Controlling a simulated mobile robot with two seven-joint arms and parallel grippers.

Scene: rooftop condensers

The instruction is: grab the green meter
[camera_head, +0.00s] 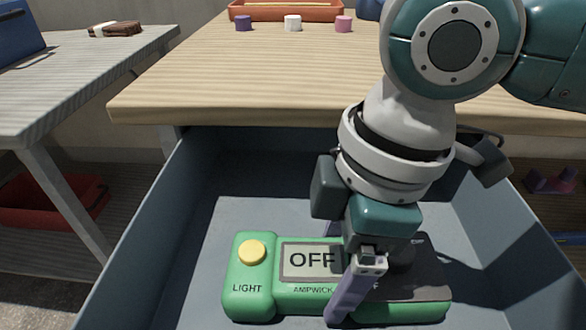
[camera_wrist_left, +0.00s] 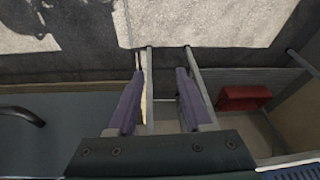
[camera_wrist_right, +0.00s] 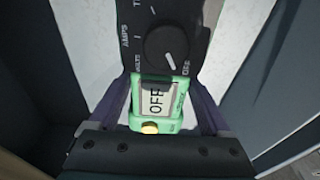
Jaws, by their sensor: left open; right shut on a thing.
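The green meter (camera_head: 262,294) lies in an open grey-blue drawer or bin (camera_head: 208,224). It has a yellow LIGHT button, a screen reading OFF and a dark dial section on its right. My right gripper (camera_head: 350,290) reaches down from above and is shut across the meter's middle, one finger in front and the other mostly hidden behind. In the right wrist view the meter (camera_wrist_right: 158,97) sits between both fingers, dial beyond them. My left gripper (camera_wrist_left: 160,100) is open and empty in the left wrist view, away from the meter; it is out of the head view.
A wooden table (camera_head: 250,92) stands behind the drawer, with purple, white and pink small cylinders and an orange tray (camera_head: 285,10) on it. A grey table (camera_head: 90,70) stands at left, with a red bin (camera_head: 45,200) below. The drawer walls rise around the meter.

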